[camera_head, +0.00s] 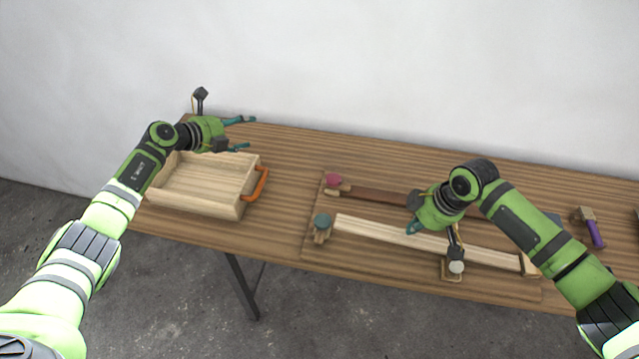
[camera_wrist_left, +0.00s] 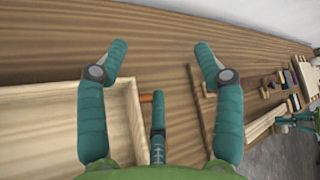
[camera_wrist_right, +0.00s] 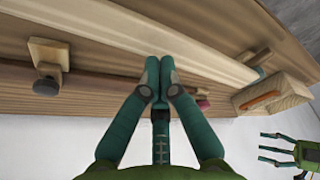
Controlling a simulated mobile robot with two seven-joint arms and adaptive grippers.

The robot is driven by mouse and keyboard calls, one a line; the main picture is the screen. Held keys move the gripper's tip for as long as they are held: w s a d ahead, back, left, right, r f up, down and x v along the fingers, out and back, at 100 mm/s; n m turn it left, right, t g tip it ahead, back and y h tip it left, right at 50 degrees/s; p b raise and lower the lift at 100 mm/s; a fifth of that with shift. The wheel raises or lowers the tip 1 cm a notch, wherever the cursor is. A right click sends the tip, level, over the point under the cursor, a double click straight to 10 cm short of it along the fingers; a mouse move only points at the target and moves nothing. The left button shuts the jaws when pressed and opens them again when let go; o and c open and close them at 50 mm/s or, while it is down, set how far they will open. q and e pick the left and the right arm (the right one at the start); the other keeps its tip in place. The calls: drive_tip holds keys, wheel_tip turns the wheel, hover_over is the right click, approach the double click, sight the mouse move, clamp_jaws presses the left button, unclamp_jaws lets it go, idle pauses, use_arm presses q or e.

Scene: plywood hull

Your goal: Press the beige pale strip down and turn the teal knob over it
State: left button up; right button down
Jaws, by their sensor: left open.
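The beige pale strip (camera_head: 375,229) lies lengthwise along the front of a wooden board on the table. The teal knob (camera_head: 322,220) sits on a small wooden piece just beyond the strip's left end, beside it and not over it. My right gripper (camera_head: 411,231) points down at the strip's middle. In the right wrist view its fingers (camera_wrist_right: 160,76) are together and empty, with tips at the strip's edge (camera_wrist_right: 200,62); I cannot tell whether they touch. My left gripper (camera_head: 246,133) is open and empty above the tray's back right corner; its spread fingers also show in the left wrist view (camera_wrist_left: 160,62).
A wooden tray (camera_head: 195,207) with an orange handle (camera_head: 261,184) stands at the left. Behind the pale strip is a dark brown strip (camera_head: 375,195) with a red knob (camera_head: 333,180) at its left end. A purple-handled tool (camera_head: 595,232) lies at the right. Table between tray and board is clear.

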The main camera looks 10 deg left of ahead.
use_arm(q)
drive_tip(key=s+d+m+g+h, duration=0.1)
drive_tip(key=d+m+g+h, duration=0.2)
drive_tip(key=d, duration=0.8)
use_arm(e)
drive_tip(key=shift+d, duration=0.1)
use_arm(q)
drive_tip(key=m+g+y, duration=0.8)
drive_tip(key=m+y, duration=0.1)
drive_tip(key=m, duration=0.4)
hover_over(323, 220)
wheel_tip(323, 220, down, 12)
drive_tip(key=shift+c, duration=0.4)
